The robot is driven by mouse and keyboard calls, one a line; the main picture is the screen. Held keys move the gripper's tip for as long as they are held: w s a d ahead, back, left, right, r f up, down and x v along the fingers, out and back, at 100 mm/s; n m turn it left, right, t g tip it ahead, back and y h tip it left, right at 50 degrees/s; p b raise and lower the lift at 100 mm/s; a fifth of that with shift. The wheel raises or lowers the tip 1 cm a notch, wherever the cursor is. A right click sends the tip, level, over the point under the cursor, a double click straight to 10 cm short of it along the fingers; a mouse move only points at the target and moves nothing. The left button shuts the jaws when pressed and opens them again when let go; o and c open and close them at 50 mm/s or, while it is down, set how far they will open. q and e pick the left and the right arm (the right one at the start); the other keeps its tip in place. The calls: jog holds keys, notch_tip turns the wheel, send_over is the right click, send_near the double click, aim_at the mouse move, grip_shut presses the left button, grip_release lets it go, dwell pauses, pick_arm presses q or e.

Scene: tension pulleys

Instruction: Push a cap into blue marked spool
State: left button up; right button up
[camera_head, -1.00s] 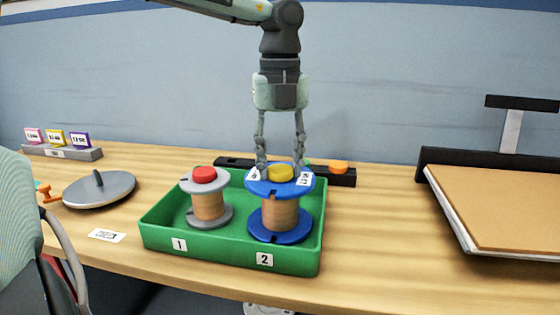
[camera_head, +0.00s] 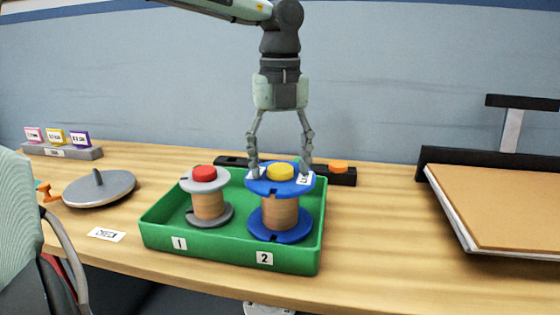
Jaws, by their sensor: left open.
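The blue spool (camera_head: 280,235) stands upright in the right part of the green tray, by the label 2. A yellow cap (camera_head: 281,171) sits at the middle of its top flange; I cannot tell how deep it is seated. My left gripper (camera_head: 280,173) points down over the blue spool. Its fingers are open, one on each side of the yellow cap and apart from it, close to the flange. My right gripper is not in view.
A grey spool (camera_head: 208,206) with a red cap (camera_head: 204,173) stands in the green tray (camera_head: 215,254) on the left. Behind is a black rack (camera_head: 343,178) with an orange cap (camera_head: 339,166). A grey disc (camera_head: 99,190) lies left.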

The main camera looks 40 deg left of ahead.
pick_arm(q)
jog(key=shift+r+p, duration=0.9)
jog(key=shift+r, duration=0.8)
grip_shut()
jog(key=shift+f, duration=0.1)
jog(key=shift+f+b, duration=0.95)
jog(key=shift+b, duration=0.05)
dwell(0.5)
jog(key=shift+s+f, duration=0.15)
jog(key=shift+f, duration=0.1)
dwell(1.1)
